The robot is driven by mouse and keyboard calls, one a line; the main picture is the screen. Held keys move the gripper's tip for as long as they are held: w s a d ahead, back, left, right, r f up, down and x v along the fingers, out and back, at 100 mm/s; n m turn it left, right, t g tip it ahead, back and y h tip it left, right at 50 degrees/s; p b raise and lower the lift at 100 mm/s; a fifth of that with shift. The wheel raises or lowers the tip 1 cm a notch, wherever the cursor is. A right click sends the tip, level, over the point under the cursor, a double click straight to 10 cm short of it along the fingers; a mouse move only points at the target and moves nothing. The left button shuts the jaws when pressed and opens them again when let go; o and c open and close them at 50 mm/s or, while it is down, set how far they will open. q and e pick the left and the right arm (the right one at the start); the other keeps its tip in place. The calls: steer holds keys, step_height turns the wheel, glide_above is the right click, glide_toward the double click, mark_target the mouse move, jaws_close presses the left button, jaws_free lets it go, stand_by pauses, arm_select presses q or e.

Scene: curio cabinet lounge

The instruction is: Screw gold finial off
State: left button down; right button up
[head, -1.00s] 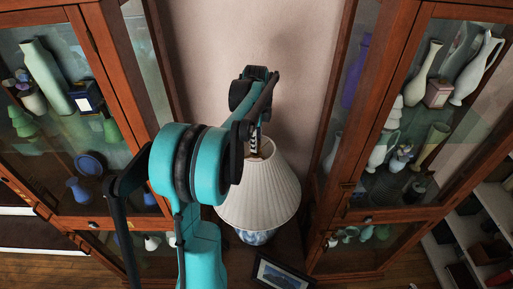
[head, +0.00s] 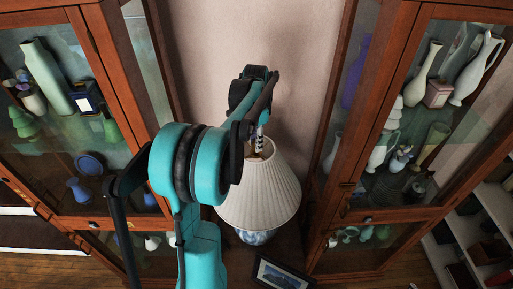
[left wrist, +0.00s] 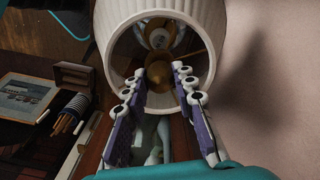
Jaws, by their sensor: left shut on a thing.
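The table lamp has a white pleated shade (head: 258,197) and a blue-and-white base (head: 257,237). The gold finial (left wrist: 158,73) sits at the shade's open top in the left wrist view. My left gripper (left wrist: 157,78) is above the shade, with its white-tipped purple fingers on either side of the finial, shut on it. In the head view the left gripper (head: 259,148) is at the shade's top, where my own arm partly covers it and the finial is hidden. My right gripper is in neither view.
Glass-fronted wooden cabinets with vases stand at left (head: 118,100) and right (head: 398,60), close beside the lamp. A framed picture (head: 282,274) lies in front of the lamp. Pencils in a striped holder (left wrist: 72,112) and a small box (left wrist: 80,76) are nearby.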

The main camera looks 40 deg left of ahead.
arm_select(q)
steer(key=shift+r+p, duration=0.4)
steer(key=shift+r, duration=0.3)
steer(key=shift+r+p, duration=0.95)
steer(key=shift+r, duration=0.45)
